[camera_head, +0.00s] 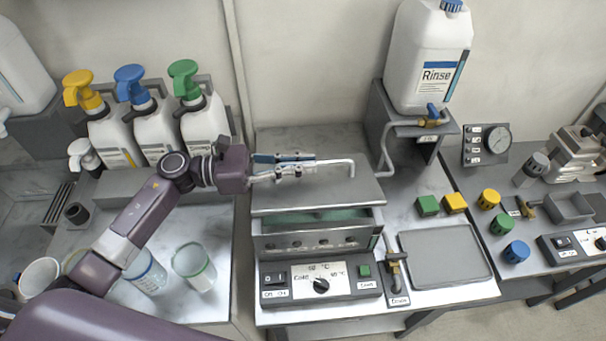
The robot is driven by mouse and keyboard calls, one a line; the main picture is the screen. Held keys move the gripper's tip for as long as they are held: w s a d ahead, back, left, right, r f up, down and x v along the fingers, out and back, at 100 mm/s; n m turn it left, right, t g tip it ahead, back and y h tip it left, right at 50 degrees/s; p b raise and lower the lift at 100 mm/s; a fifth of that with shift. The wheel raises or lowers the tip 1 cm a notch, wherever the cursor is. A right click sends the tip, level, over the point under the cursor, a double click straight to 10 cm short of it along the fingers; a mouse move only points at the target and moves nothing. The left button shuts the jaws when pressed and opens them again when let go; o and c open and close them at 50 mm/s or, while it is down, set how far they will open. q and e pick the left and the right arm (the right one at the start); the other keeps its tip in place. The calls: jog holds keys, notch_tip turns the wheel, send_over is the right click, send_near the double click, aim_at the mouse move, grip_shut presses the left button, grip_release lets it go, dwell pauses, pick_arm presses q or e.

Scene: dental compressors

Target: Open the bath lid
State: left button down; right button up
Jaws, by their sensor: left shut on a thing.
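The bath (270,244) is a grey metal box at the middle of the counter, with a control panel on its front. Its flat grey lid (330,192) sits raised above the front rim, and a gap shows the green inside of the bath. A light metal bar handle (337,163) runs along the top of the lid. My left gripper (291,170) comes in from the left and is shut on the left part of this handle. The fingers partly hide the handle there. My right gripper is not in view.
A white Rinse canister (428,62) stands on a raised stand to the right, with a tap. Pump bottles (204,121) stand at left, with clear beakers (195,264) in front. A grey tray (446,257) and coloured blocks (428,205) lie right of the bath.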

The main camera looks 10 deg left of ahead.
pick_arm(q)
jog(key=shift+w+a+r+n+b, duration=0.2)
jog(key=shift+w+r+n+b, duration=0.2)
jog(key=shift+w+n, duration=0.3)
jog(key=shift+w+a+r+n+b, duration=0.15)
jog(key=shift+w+r+n+b, duration=0.15)
jog(key=shift+n+b, duration=0.35)
jog(key=shift+w+a+r+b, duration=0.15)
jog(key=shift+w+r+b, duration=0.25)
jog(key=shift+w+b, duration=0.15)
